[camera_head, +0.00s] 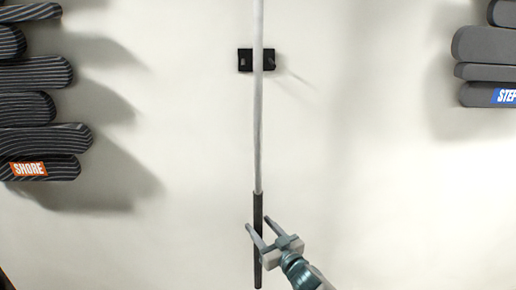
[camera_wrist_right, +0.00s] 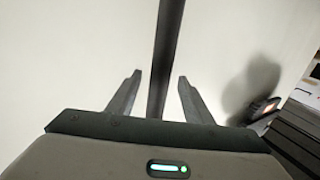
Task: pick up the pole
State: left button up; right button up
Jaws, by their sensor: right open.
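The pole (camera_head: 258,120) hangs upright against the pale wall. It has a light grey shaft and a black grip (camera_head: 257,210) at its lower end. A black wall bracket (camera_head: 245,60) sits at its upper part. My right gripper (camera_head: 258,227) is open at the black grip, with one finger to each side of it in the picture. In the right wrist view, the dark grip (camera_wrist_right: 166,60) runs between the two spread fingers (camera_wrist_right: 157,90), with gaps on both sides. My left gripper is not in view.
Striped grey relief slabs stick out from the wall at left, one with an orange SHORE label (camera_head: 28,169). Plain grey slabs (camera_head: 485,45) with a blue STEP label (camera_head: 504,96) stick out at upper right. The wall around the pole is bare.

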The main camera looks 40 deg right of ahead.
jog(key=shift+w+d, duration=0.1)
jog(key=shift+w, duration=0.9)
grip_shut()
